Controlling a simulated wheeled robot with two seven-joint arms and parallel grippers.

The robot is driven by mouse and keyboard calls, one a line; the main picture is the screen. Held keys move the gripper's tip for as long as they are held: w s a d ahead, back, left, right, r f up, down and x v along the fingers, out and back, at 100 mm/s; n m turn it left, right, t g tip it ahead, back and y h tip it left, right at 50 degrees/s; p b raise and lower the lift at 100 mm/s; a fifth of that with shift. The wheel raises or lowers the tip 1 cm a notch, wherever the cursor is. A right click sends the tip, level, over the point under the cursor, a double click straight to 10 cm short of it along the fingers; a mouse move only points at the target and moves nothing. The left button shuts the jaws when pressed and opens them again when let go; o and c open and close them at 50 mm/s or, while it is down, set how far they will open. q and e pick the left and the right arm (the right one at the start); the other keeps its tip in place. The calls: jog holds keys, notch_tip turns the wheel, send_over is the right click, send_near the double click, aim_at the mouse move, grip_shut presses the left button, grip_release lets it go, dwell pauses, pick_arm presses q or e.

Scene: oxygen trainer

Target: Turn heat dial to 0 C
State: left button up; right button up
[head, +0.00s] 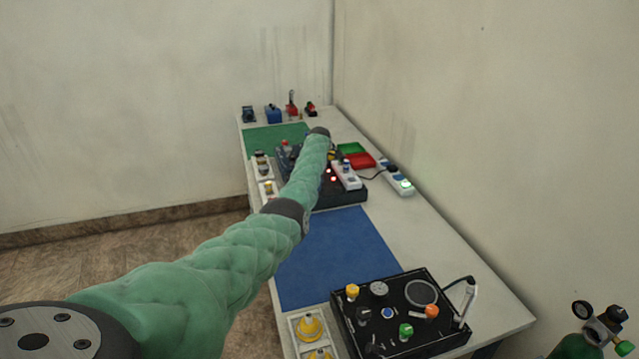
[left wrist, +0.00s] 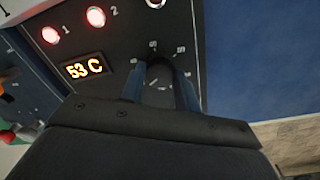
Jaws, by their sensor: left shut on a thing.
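The heat dial (left wrist: 160,72) is a dark round knob on a dark panel, with pale scale marks around it, in the left wrist view. My left gripper (left wrist: 159,80) is shut on this dial, with one blue finger on each side of it. The fingers and the dark gripper body cover part of the scale, and I cannot read where the dial points. The display (left wrist: 84,68) beside it reads 53 C in orange. In the head view, the dark trainer panel (head: 340,197) lies partly behind my left arm, and the fingertips cannot be made out there. My right gripper is out of view.
Lit red lamps (left wrist: 50,35) line the panel. A blue mat (head: 335,255) lies in front of the trainer and a green mat (head: 270,140) behind. A black control box (head: 400,320) stands at the near end. A white power strip (head: 398,181) lies near the right wall.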

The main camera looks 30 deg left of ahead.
pick_arm(q)
jog(key=shift+r, duration=0.1)
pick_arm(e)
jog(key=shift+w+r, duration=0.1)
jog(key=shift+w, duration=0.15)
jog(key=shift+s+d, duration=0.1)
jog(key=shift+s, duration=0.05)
pick_arm(q)
jog(key=o, duration=1)
jog(key=shift+c, duration=0.2)
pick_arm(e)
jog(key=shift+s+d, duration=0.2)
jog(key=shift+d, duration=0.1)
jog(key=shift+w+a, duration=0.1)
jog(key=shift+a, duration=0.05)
pick_arm(q)
jog(key=shift+r, duration=0.3)
notch_tip(320, 180, up, 6)
jog(key=b, duration=0.2)
jog(key=shift+d+f+b, duration=0.1)
jog(key=shift+f+b, duration=0.05)
jog(key=shift+b, duration=0.15)
jog(key=shift+s+r, duration=0.1)
jog(key=shift+r, duration=0.6)
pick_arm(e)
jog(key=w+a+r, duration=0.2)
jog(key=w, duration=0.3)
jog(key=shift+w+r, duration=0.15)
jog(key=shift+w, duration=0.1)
